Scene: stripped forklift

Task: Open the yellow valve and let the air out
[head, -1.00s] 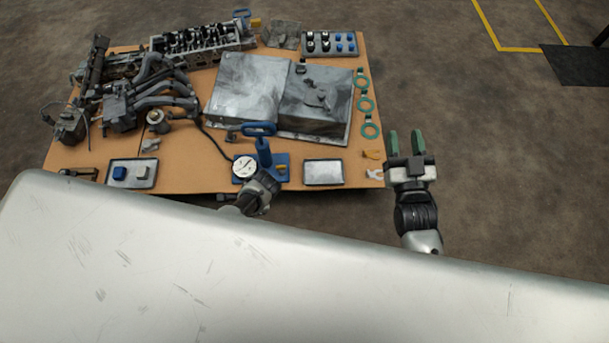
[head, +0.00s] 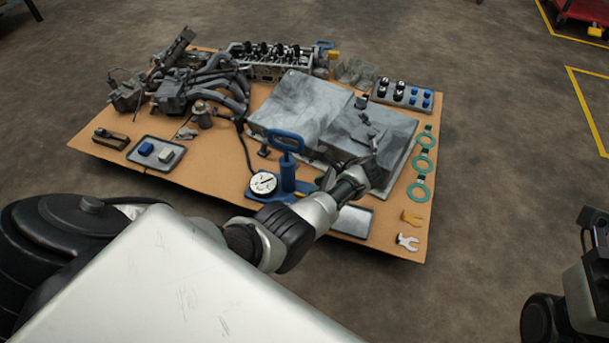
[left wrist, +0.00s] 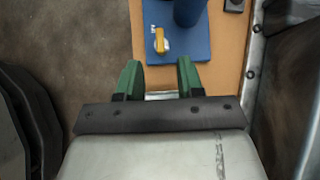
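The blue hand pump (head: 287,170) stands on a blue base plate at the table's front, with a round white gauge (head: 263,183) on its left. The yellow valve (left wrist: 161,41) sits on the blue base plate (left wrist: 190,45) in the left wrist view. In the head view the left gripper (head: 326,180) is close to the pump's right side. My right gripper's fingers do not show.
A large grey metal pan (head: 345,125) stands close behind my left wrist. A shallow tray (head: 352,222) lies below it. Engine parts (head: 205,85) fill the back left.

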